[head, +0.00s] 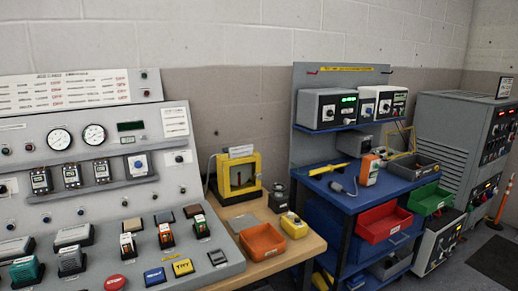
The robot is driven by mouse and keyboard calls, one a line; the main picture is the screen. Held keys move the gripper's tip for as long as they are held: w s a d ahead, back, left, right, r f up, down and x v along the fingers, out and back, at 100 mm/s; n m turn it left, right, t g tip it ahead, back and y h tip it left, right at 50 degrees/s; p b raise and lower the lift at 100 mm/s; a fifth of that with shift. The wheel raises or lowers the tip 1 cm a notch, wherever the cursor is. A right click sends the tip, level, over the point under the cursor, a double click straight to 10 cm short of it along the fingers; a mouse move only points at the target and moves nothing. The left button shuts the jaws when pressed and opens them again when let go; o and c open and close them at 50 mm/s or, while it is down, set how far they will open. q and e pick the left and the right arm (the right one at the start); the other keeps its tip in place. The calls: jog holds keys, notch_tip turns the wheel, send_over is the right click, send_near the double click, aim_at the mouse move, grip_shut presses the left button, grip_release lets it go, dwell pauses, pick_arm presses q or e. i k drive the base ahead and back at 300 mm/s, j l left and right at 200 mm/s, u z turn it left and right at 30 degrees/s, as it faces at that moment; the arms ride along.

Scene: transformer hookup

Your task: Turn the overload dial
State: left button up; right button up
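A grey sloped control panel (95,215) fills the left side of the head view. On its upright part is a white module with a small blue round knob (139,164). Several small knobs lie below the shelf, such as a dark-blue one (81,211). Three grey-and-white modules stand on the shelf, one of them near the panel's middle (71,176). Labels are too small to read, so I cannot tell which part is the overload dial. Neither of my grippers is in view.
A wooden bench (290,250) holds an orange tray (262,242) and a yellow-framed device (239,177). A blue workstation (345,190) with red (383,224) and green (429,199) bins stands right of it. Grey cabinets (450,140) stand at the far right.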

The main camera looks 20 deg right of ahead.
aim_at(138, 164)
jog(key=i+l+z, duration=0.15)
jog(key=i+l, duration=0.15)
jog(key=l, duration=0.15)
jog(key=i+l+z, duration=0.2)
jog(key=l, duration=0.25)
jog(key=i, duration=0.1)
